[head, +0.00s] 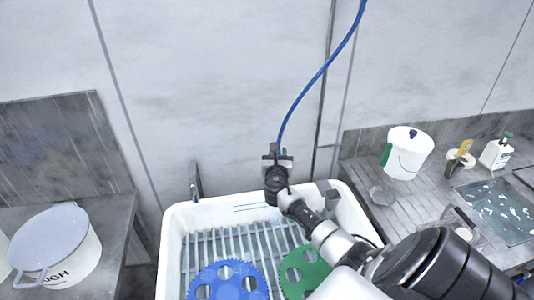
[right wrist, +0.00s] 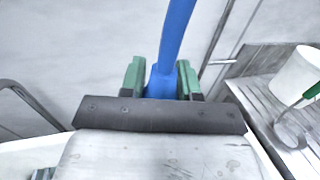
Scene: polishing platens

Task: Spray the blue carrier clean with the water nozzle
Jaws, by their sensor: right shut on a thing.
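The blue carrier (head: 228,282), a toothed disc with holes, lies on the slatted rack in the white basin, cut off by the bottom edge of the head view. My right gripper (head: 277,154) is above the back part of the basin, beyond the carrier. In the right wrist view its green-padded fingers (right wrist: 161,82) are shut on the blue water nozzle (right wrist: 160,84). The blue hose (head: 308,86) rises from it in the head view. The nozzle's outlet is hidden, and no water shows. My left gripper is not in view.
A green carrier (head: 302,270) lies right of the blue one in the white basin (head: 176,240), partly behind my arm. A white pot (head: 58,245) stands on the left bench.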

